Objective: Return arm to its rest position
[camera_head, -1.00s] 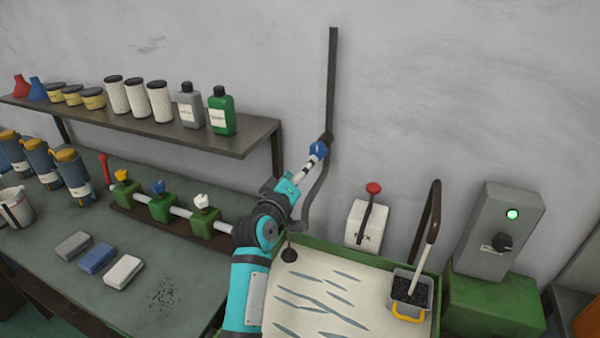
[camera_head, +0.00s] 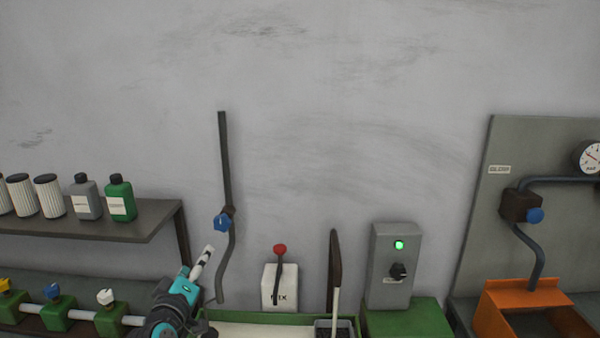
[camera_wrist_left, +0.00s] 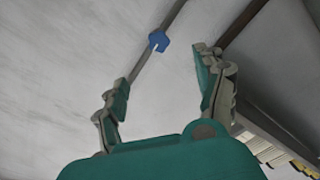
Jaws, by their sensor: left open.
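My left arm (camera_head: 172,312) comes in at the lower left of the head view, teal and dark grey. Its left gripper (camera_head: 204,260) points up and to the right, below the blue valve knob (camera_head: 222,222) on the dark wall pipe (camera_head: 225,150). In the left wrist view, the two fingers of the left gripper (camera_wrist_left: 162,82) are spread wide with nothing between them. The blue knob (camera_wrist_left: 159,41) shows beyond the fingertips, apart from them. My right gripper is not in view.
A shelf (camera_head: 150,222) with bottles and canisters is at the left. A mix lever box (camera_head: 279,290), a grey switch box (camera_head: 394,270) with a green light, and an orange bin (camera_head: 500,310) stand to the right. The upper wall is bare.

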